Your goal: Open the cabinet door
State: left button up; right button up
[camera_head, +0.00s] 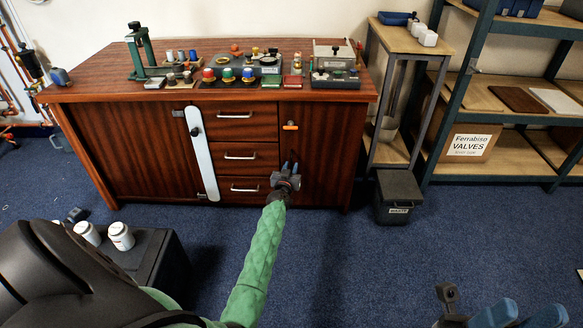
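The wooden cabinet (130,150) stands against the wall under a worktop. Its right door (335,150) looks shut and has a small orange handle (290,126) near its upper left edge. A pale upright strip (203,160) with a dark knob runs between the left panel and the drawers. My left gripper (289,165) points up at the right door's lower left, below the orange handle and apart from it. Its blue fingertips look close together, and the gap is too small to judge. My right gripper (522,314) is open and empty at the bottom right.
Drawers (240,155) with metal handles sit left of the right door. A black waste bin (397,197) and a narrow side stand (388,150) are to the right, beside shelves (490,170). A dark box (165,255) with white jars is at lower left. Blue carpet ahead is clear.

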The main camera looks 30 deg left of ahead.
pick_arm(q)
jog(key=shift+x, duration=0.9)
grip_shut()
jog(key=shift+d, duration=0.1)
